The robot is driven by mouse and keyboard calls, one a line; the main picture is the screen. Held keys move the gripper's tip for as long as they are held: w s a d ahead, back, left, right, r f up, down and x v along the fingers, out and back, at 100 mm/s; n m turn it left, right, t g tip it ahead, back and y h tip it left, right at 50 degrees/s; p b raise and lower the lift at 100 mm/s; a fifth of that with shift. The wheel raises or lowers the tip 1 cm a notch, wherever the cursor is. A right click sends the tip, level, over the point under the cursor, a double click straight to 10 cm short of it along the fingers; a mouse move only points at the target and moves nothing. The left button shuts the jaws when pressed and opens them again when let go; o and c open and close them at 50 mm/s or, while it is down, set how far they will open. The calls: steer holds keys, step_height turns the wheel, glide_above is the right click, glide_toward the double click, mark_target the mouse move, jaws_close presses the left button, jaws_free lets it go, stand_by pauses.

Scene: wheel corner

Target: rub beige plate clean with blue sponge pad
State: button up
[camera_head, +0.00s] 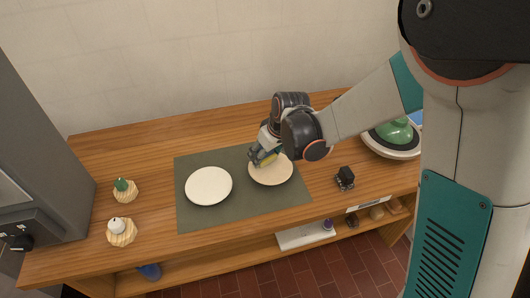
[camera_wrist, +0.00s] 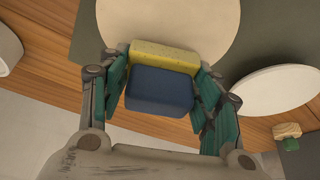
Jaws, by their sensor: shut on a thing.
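The beige plate (camera_head: 272,175) lies on the right part of a dark green mat (camera_head: 235,213). It fills the top middle of the wrist view (camera_wrist: 190,20). My gripper (camera_head: 262,158) is low over the plate's upper left part. In the wrist view my gripper (camera_wrist: 163,78) is shut on the blue sponge pad (camera_wrist: 160,90), one finger on each side. The pad has a yellow layer (camera_wrist: 163,57) on the plate side. The pad overlaps the plate's edge in the wrist view; whether it touches the plate I cannot tell. No marks on the plate are clear.
A white plate (camera_head: 208,186) lies left of the beige one. Two small wooden-based items, one green-topped (camera_head: 124,189) and one white-topped (camera_head: 121,232), stand at left. A small black object (camera_head: 345,177) and a white dish with a green dome (camera_head: 392,140) are at right. The counter's back left is clear.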

steer(key=shift+f, duration=0.55)
steer(key=shift+w, duration=0.1)
steer(key=shift+w+a, duration=0.1)
steer(key=shift+w, duration=0.25)
steer(key=shift+s, duration=0.15)
steer(key=shift+s+d+f+b, duration=0.1)
steer(key=shift+s+b, duration=0.05)
steer(key=shift+s, duration=0.3)
steer(key=shift+s+d+f+b, duration=0.1)
steer(key=shift+s+b, duration=0.05)
steer(key=shift+s, duration=0.25)
steer(key=shift+w+a+r, duration=0.15)
steer(key=shift+w+a, duration=0.05)
steer(key=shift+w, duration=0.7)
